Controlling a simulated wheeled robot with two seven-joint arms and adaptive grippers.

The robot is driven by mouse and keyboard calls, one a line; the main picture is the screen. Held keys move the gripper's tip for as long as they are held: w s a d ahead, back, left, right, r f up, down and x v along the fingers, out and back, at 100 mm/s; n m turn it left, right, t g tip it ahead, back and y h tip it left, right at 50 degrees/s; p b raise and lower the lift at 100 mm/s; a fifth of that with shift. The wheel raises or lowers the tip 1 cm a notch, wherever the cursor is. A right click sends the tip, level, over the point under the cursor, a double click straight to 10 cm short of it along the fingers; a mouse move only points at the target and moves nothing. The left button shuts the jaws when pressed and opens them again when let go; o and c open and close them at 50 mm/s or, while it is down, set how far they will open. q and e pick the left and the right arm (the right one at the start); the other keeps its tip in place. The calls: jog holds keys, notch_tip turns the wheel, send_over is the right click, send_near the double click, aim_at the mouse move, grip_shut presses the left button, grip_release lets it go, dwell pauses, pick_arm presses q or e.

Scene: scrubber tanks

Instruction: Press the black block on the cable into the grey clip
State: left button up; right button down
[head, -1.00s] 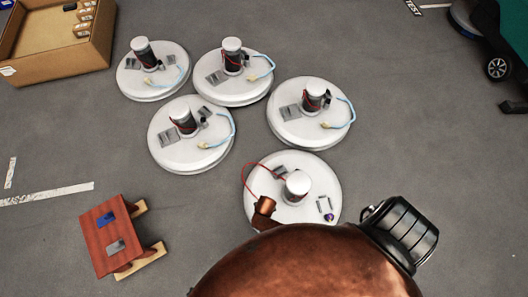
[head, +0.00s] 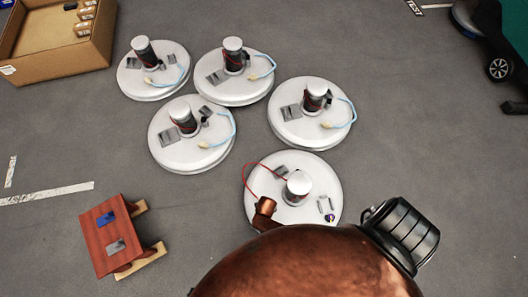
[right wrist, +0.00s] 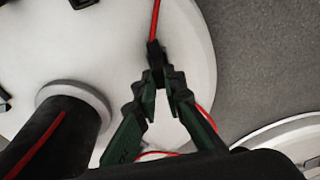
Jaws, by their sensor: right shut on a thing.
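My right gripper (right wrist: 163,92) is shut on a black block (right wrist: 155,52) in the right wrist view. A red cable (right wrist: 156,18) runs up from the block, and more red cable shows behind the fingers. The block is held over the near white tank lid (right wrist: 185,35); I cannot tell its height. In the head view the red cable (head: 247,182) loops at the left of this lid (head: 325,172), and my own arm hides the gripper and block. My left gripper is out of view.
Several other white lids stand behind, such as one at the right (head: 283,135), with black-wrapped cylinders and blue cables. A red-topped small table (head: 95,245) is at lower left. A cardboard box (head: 60,55) is at upper left. Grey floor is open at the right.

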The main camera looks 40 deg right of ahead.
jog(key=shift+f+b, duration=0.35)
jog(key=shift+f, duration=0.25)
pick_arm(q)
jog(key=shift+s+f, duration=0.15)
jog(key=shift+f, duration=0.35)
pick_arm(e)
jog(key=c, duration=1.9)
grip_release()
jog(key=shift+c, duration=0.2)
jog(key=shift+o, duration=0.3)
jog(key=o, duration=0.4)
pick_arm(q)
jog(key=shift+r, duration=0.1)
pick_arm(e)
jog(key=shift+r, duration=0.15)
notch_tip(320, 180, up, 9)
jog(key=p, duration=0.7)
jog(key=shift+f+p, duration=0.2)
jog(key=shift+p, duration=0.2)
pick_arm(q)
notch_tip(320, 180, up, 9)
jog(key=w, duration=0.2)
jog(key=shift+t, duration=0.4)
pick_arm(e)
jog(key=shift+f, duration=0.15)
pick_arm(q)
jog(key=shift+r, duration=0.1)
